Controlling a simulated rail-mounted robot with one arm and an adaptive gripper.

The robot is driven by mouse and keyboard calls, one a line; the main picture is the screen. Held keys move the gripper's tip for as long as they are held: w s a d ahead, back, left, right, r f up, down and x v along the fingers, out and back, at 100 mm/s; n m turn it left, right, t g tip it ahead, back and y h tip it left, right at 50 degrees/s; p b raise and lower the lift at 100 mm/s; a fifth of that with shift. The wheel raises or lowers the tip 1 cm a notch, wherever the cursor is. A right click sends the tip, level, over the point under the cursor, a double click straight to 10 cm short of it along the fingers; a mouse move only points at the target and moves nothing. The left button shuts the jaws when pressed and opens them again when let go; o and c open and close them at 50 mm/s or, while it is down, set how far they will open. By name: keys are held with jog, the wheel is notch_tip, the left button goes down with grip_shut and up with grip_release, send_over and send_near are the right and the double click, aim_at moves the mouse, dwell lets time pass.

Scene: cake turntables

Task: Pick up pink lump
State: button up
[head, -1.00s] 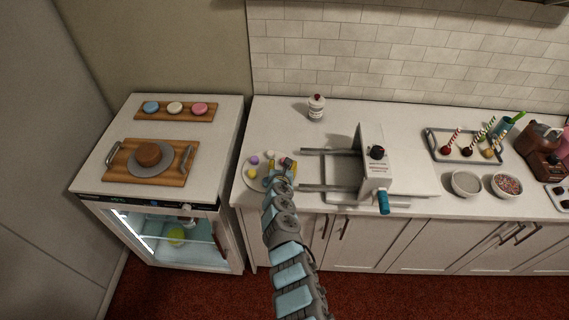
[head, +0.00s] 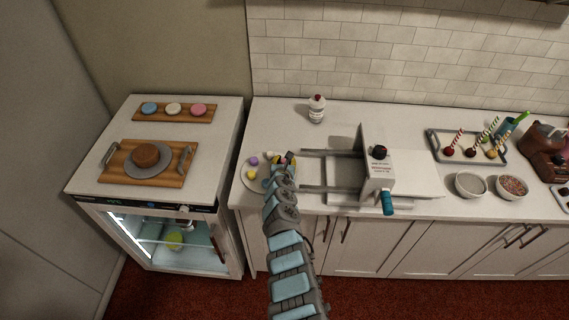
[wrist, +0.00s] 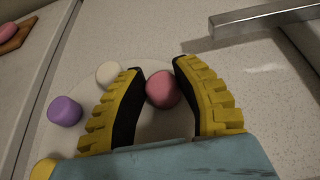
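The pink lump (wrist: 163,89) lies on a pale round plate, between the two black-and-yellow fingers of my gripper (wrist: 158,80) in the wrist view. The fingers are apart, with a gap showing on the left side of the lump; on the right the finger is close to it, and I cannot tell if it touches. In the head view my gripper (head: 281,163) is over the right part of the plate (head: 247,181), and the arm and gripper hide the pink lump there.
A purple lump (wrist: 65,110), a white lump (wrist: 109,75) and a yellow lump (wrist: 43,169) lie beside my gripper. The metal rails (wrist: 265,19) of the white press (head: 378,165) are close on the right. A red-capped bottle (head: 317,109) stands behind.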

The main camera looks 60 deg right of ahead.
jog(key=shift+c, duration=1.1)
